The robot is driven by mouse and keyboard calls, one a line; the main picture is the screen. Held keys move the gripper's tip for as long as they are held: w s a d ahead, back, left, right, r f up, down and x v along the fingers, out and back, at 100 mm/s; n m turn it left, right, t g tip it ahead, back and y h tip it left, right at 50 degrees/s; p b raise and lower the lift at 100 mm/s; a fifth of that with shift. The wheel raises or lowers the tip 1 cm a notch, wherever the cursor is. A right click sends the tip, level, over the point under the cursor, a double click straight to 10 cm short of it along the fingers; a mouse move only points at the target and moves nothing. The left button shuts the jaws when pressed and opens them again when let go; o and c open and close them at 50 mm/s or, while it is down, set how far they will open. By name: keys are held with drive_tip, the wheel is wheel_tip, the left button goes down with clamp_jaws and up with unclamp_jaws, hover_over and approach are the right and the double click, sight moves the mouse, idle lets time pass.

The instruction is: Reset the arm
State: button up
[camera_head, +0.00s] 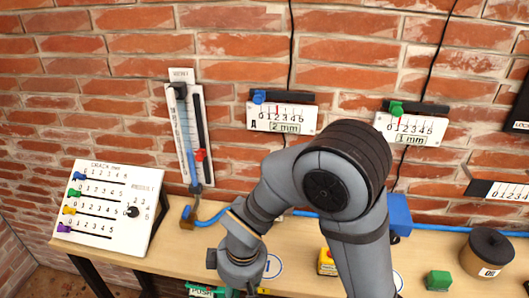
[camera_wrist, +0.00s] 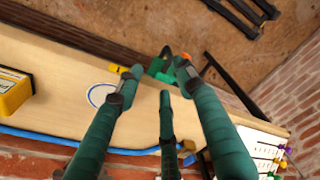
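My arm reaches down over the wooden bench (camera_head: 135,248) in the head view and covers part of it. My gripper (camera_head: 232,290) is at the bottom edge of that view, near the bench's front edge, and its fingertips are cut off or hidden. In the wrist view my gripper (camera_wrist: 157,82) shows three dark green fingers spread apart, with nothing held between them. A green part (camera_wrist: 163,68) at the bench's edge lies just past the fingertips; I cannot tell whether they touch it.
A white crack panel (camera_head: 105,205) stands left. A vertical gauge (camera_head: 183,125) and two scales (camera_head: 282,117) (camera_head: 411,128) hang on the brick wall. A yellow box (camera_head: 326,262), green block (camera_head: 438,280) and dark round pot (camera_head: 487,254) stand right. A blue hose (camera_head: 425,230) runs along the back.

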drive_tip(key=shift+s+d+m, duration=1)
drive_tip(key=shift+d+m, duration=1.4)
drive_tip(key=shift+d, duration=6.95)
drive_tip(key=shift+w+d+r+m+t+y+b, duration=0.15)
drive_tip(key=shift+w+r+t+b, duration=0.25)
drive_tip(key=shift+w, duration=0.4)
drive_tip(key=shift+w+r+m+t+y+b, duration=0.25)
drive_tip(key=shift+w+r+b, duration=0.1)
drive_tip(key=shift+w, duration=0.4)
drive_tip(key=shift+w+d+r+m+t+y+b, duration=0.1)
drive_tip(key=shift+w+r+t+y+b, duration=0.2)
drive_tip(key=shift+w, duration=0.5)
drive_tip(key=shift+s+r, duration=0.1)
